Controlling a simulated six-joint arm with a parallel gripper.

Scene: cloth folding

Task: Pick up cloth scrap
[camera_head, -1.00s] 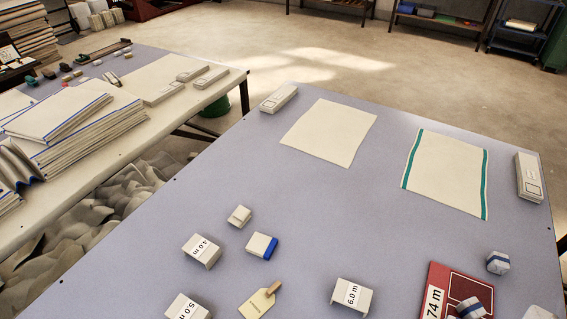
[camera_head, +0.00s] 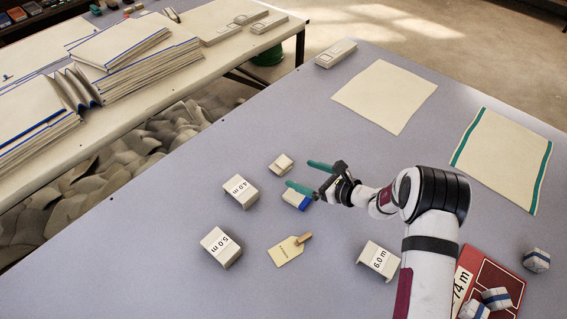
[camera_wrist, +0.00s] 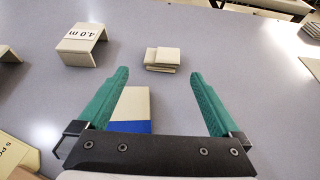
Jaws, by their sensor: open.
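A small cream folded piece (camera_head: 281,164), which looks like the cloth scrap, lies on the grey-blue table. In the wrist view it shows as a short layered stack (camera_wrist: 162,58) just beyond the fingertips. My gripper (camera_head: 298,172) is open and empty, with green fingers spread above the table. The folded piece is ahead of the fingertips and not between the jaws. A cream block with a blue end (camera_head: 292,198) lies below my lower finger; in the wrist view it is partly hidden by my left finger and palm.
White brackets marked 4.0 m (camera_head: 240,191), 5.0 m (camera_head: 221,246) and 6.0 m (camera_head: 379,260) stand around. A tan tag (camera_head: 289,249) lies nearby. Flat cloths lie at the back, a plain one (camera_head: 384,96) and a green-striped one (camera_head: 503,158). Bare table surrounds the folded piece.

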